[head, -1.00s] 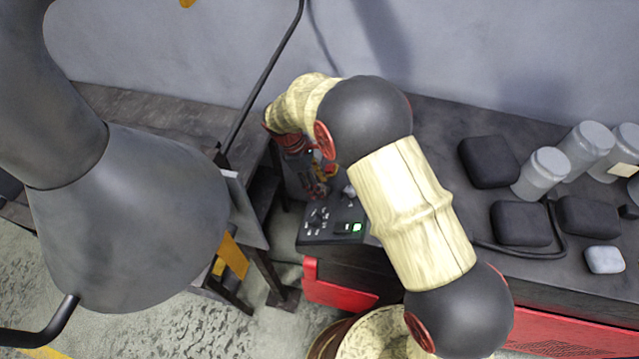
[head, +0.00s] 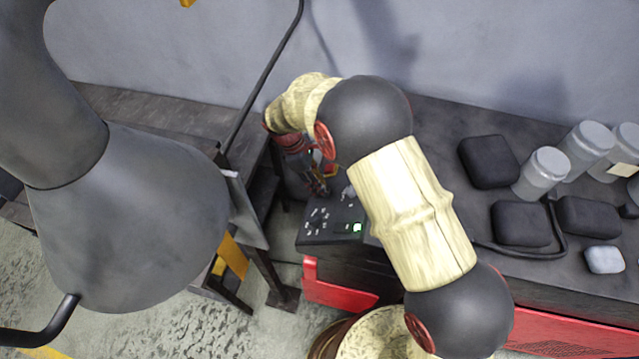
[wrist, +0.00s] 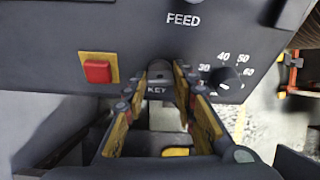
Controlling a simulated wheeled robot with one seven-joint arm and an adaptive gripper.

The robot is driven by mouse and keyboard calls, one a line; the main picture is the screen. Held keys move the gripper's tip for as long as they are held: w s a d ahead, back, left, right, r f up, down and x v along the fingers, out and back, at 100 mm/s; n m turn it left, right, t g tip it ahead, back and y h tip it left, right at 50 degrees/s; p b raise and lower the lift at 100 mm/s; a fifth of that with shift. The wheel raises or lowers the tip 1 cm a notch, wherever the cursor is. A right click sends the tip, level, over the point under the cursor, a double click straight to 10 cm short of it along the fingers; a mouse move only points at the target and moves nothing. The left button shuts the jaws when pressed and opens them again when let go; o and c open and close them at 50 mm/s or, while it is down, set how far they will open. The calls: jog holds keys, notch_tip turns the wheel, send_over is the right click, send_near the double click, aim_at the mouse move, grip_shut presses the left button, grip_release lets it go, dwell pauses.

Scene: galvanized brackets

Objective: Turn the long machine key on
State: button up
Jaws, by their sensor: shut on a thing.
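The machine's dark control panel (wrist: 205,45) fills the top of the wrist view, with a label reading KEY. The machine key (wrist: 158,75) is a dark piece just above that label, between my fingertips and mostly covered by them. My gripper (wrist: 165,76) is shut on the key, its yellow-edged fingers reaching in from either side. In the head view my gripper (head: 318,184) is at the back edge of the control box (head: 322,232); the key cannot be made out there.
A red button (wrist: 98,72) sits left of the key and a FEED dial (wrist: 226,82) right of it. Black cases (head: 520,223) and grey canisters (head: 541,173) stand on the bench to the right. A dark grey conical body (head: 130,220) fills the left.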

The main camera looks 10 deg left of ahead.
jog(key=shift+m+t, duration=0.3)
jog(key=shift+m, duration=0.6)
jog(key=o, duration=1.1)
jog(key=shift+r, duration=0.1)
jog(key=v, duration=1.2)
jog(key=shift+a, duration=0.1)
